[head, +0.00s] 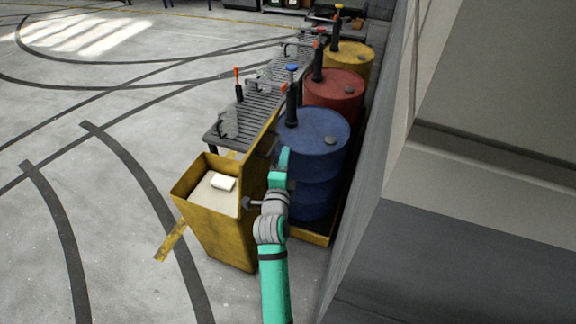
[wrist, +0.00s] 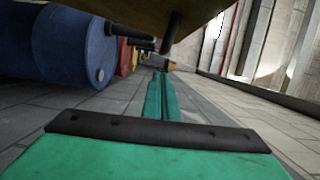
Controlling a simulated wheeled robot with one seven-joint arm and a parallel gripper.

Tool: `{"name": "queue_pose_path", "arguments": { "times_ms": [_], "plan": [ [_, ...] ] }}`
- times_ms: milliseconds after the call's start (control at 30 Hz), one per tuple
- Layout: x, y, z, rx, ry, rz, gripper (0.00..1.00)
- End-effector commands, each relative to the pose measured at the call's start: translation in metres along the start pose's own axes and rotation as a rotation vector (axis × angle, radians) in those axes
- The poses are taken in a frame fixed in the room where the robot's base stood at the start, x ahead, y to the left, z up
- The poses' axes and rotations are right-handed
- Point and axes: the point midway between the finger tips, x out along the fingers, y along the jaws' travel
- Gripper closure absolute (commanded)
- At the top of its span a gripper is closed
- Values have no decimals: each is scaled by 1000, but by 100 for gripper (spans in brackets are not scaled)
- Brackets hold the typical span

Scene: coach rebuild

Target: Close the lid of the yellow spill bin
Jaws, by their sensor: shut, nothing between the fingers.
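The yellow spill bin (head: 222,235) stands on the floor in the head view, its top open, with pale material and a white block inside. Its lid (head: 252,172) appears to stand raised as a yellow panel along the bin's right side, next to my arm. My gripper (head: 283,158) is beside the panel's right side, between it and the blue drum. In the wrist view the green fingers (wrist: 161,80) are together and empty. A yellowish panel (wrist: 130,12), likely the lid, hangs above them with a dark post below it. Whether they touch is unclear.
A blue drum (head: 314,134) stands close right of my gripper, with a red drum (head: 335,88) and a yellow drum (head: 352,58) behind. A roller conveyor (head: 262,88) runs behind the bin. A grey wall (head: 455,230) bounds the right. Floor to the left is open.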

Motion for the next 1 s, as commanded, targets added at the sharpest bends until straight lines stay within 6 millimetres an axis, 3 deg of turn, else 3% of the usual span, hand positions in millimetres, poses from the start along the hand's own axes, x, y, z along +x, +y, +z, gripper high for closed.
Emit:
{"name": "queue_pose_path", "arguments": {
  "times_ms": [233,767,1000],
  "plan": [
    [5,0,22,-1,0,0,100],
    [6,-2,27,-9,0,1,100],
    [12,-13,54,-91,-2,20,100]
  ]
}}
